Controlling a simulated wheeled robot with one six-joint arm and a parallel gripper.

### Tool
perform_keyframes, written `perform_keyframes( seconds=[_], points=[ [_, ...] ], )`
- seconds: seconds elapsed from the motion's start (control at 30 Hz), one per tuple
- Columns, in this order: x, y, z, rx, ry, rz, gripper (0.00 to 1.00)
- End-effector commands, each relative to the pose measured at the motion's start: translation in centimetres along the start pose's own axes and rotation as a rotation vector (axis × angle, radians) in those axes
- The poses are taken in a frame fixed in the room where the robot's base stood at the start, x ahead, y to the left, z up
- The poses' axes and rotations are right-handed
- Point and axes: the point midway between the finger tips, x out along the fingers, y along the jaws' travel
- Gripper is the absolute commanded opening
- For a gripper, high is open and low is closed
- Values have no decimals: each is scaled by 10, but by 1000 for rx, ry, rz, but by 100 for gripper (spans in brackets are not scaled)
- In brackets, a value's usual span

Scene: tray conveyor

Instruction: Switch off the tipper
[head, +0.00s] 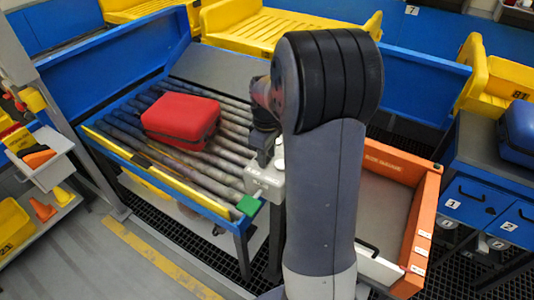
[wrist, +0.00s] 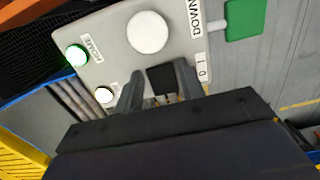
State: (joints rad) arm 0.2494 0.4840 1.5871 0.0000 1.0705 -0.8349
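The grey control box (head: 265,183) is at the front right corner of the roller table, partly behind my arm. In the wrist view its panel (wrist: 108,62) has a large white round button (wrist: 148,32), a green-lit button (wrist: 77,55) by the label HOME, a small pale lamp (wrist: 103,95), and a DOWN label. A black rocker switch (wrist: 161,79) sits by the "I 0" label (wrist: 201,69). My gripper (wrist: 160,76) is open, its fingers on either side of the switch; I cannot tell whether they touch it. The tipper's roller bed (head: 185,125) carries a red case (head: 181,118).
A green block (head: 248,205) is at the table corner by the box. An orange-walled bin (head: 424,222) stands to the right of my arm. A blue drawer cabinet (head: 480,200) is farther right. Shelves with small bins (head: 45,165) stand at the left.

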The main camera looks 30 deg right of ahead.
Motion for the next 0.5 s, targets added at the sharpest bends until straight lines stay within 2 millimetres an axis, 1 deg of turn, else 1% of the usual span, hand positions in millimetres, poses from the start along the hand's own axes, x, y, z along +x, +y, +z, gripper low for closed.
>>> perform_keyframes(
  seconds=[0.03,0.07,0.33,0.5],
  points=[
    [0,0,0,0,0,0,33],
    [0,0,0,0,0,0,31],
    [0,0,0,0,0,0,9],
    [-3,0,-2,-2,-27,-3,8]
  ],
)
